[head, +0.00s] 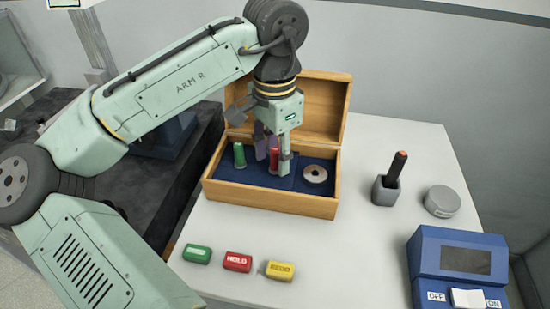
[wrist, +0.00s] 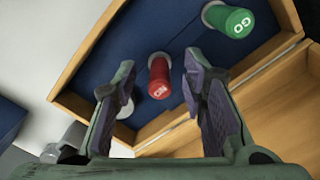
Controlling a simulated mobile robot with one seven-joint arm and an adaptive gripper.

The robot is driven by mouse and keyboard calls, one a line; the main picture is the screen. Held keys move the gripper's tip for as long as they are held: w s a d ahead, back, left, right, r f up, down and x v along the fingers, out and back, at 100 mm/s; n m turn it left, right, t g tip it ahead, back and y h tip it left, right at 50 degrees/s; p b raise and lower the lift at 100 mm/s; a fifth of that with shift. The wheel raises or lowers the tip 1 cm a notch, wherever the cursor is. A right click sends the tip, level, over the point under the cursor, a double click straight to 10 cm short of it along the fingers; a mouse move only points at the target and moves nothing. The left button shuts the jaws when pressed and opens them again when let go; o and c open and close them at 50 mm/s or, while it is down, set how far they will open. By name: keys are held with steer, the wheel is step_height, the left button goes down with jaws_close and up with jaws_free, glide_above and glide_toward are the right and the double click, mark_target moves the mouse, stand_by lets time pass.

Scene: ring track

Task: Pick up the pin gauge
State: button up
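A wooden box (head: 270,200) with a blue lining stands open on the white table. Inside it a green pin labelled GO (head: 239,154) stands upright at left; it also shows in the wrist view (wrist: 230,20). A red pin with white lettering (head: 273,160) stands in the middle; it also shows in the wrist view (wrist: 159,82). Both look like pin gauge parts. My gripper (head: 272,158) reaches down into the box, its fingers either side of the red pin. In the wrist view the fingers (wrist: 160,75) are open, with gaps beside the red pin.
A metal ring (head: 314,174) lies at the box's right. The raised lid (head: 318,105) stands behind. Green (head: 197,254), red (head: 238,262) and yellow (head: 280,270) labelled blocks lie in front. A grey holder with a marker (head: 386,190), a grey round tin (head: 442,201) and a blue switch box (head: 460,262) stand right.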

steer(key=shift+f, duration=0.5)
jaws_close()
